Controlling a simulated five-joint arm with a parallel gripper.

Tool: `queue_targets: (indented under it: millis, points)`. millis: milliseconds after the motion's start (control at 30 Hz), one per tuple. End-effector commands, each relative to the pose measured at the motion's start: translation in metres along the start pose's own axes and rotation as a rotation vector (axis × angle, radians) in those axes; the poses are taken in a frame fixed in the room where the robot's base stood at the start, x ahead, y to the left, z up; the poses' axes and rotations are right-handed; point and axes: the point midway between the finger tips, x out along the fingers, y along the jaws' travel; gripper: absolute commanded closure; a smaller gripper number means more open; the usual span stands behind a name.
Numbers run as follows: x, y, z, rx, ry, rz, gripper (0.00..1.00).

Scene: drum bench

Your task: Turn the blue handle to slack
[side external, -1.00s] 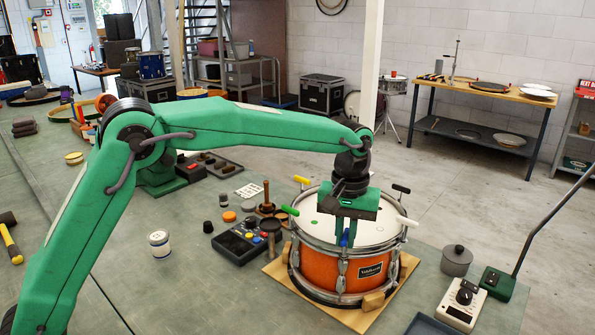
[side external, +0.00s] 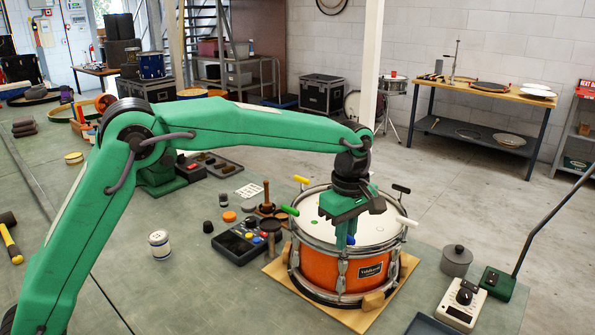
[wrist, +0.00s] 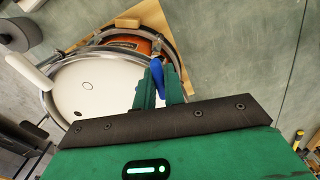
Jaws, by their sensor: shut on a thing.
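The orange snare drum (side external: 328,258) stands on a wooden board (side external: 283,277) and has coloured handles around its rim. My gripper (side external: 347,240) points down at the near rim, shut on the blue handle (side external: 350,239). In the wrist view the blue handle (wrist: 157,71) shows between the green fingers of my gripper (wrist: 158,82), lying slantwise by the rim. The fingers hide part of it. The white drum head (wrist: 92,88) lies beside the fingers.
Other handles stand near: green (side external: 290,210), yellow (side external: 301,180), black (side external: 401,188) and white (side external: 407,222). A control box (side external: 240,241) lies left of the drum. A grey pot (side external: 457,260) and a white meter (side external: 461,303) are at the right.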

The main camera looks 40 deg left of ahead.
Motion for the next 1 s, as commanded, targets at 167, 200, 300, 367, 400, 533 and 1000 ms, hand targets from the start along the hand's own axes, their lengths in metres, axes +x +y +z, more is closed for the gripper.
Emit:
queue_targets:
  millis: [167,200,300,367,400,533,1000]
  points:
    - [-0.0019,0.0001,0.0001,-0.169,-0.001,0.003,1.0]
    - [-0.0019,0.0001,0.0001,-0.207,-0.001,0.003,1.0]
    - [-0.002,0.0002,0.0001,-0.301,-0.001,0.003,1.0]
    - [-0.002,0.0002,0.0001,-0.359,-0.001,0.003,1.0]
    - [-0.002,0.0002,0.0001,-0.396,-0.001,0.003,1.0]
    - [-0.002,0.0002,0.0001,-0.52,-0.001,0.003,1.0]
    - [-0.0021,0.0002,0.0001,-0.964,-0.002,0.003,1.0]
